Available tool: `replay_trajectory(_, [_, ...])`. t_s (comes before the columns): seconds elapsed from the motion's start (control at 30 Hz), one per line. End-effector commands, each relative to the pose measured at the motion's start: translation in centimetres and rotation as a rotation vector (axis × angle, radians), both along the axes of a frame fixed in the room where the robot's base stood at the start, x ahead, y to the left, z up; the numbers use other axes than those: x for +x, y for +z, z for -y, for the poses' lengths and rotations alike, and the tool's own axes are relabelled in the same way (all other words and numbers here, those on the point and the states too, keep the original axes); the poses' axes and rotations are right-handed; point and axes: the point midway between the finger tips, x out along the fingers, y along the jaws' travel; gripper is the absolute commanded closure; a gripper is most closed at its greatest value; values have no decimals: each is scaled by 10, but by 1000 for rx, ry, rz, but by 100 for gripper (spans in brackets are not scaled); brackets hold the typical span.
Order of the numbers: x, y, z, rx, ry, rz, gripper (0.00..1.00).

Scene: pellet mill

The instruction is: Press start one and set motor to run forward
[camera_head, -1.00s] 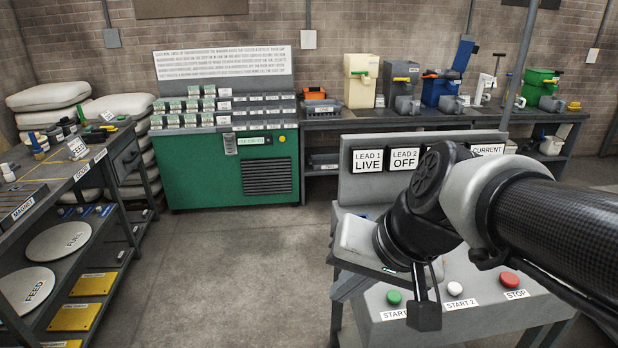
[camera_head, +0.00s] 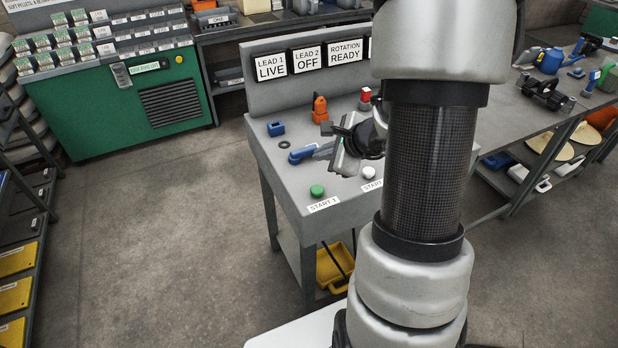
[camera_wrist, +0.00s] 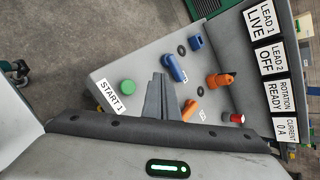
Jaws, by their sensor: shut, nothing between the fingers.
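The green START 1 button (camera_head: 317,191) sits on the front left corner of the grey console (camera_head: 262,160), with its label in front. It also shows in the wrist view (camera_wrist: 127,88), left of my gripper's fingertips. My gripper (camera_wrist: 158,76) is shut and empty, above the console and apart from the green button. A blue lever handle (camera_wrist: 177,68) and an orange lever handle (camera_wrist: 190,108) lie just beyond the fingers. Their labels are too small to read or hidden. The displays read LEAD 1 LIVE (camera_head: 269,66), LEAD 2 OFF (camera_head: 307,59) and ROTATION READY (camera_head: 345,53).
The white START 2 button (camera_head: 369,172) is partly beside my arm. An orange plug (camera_head: 320,110), a blue block (camera_head: 276,128) and a red-topped part (camera_head: 365,96) stand behind. The CURRENT display (camera_wrist: 288,129) reads 0 A. The floor left of the console is clear.

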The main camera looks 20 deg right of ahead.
Motion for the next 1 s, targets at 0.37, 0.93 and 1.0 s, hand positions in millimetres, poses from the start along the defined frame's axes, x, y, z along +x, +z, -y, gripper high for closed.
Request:
replay_trajectory(0.37, [0,0,-1,0,5,-1,100])
replay_trajectory(0.93, [0,-50,-2,1,7,-2,100])
replay_trajectory(1.0, [0,-61,-2,1,6,-2,100])
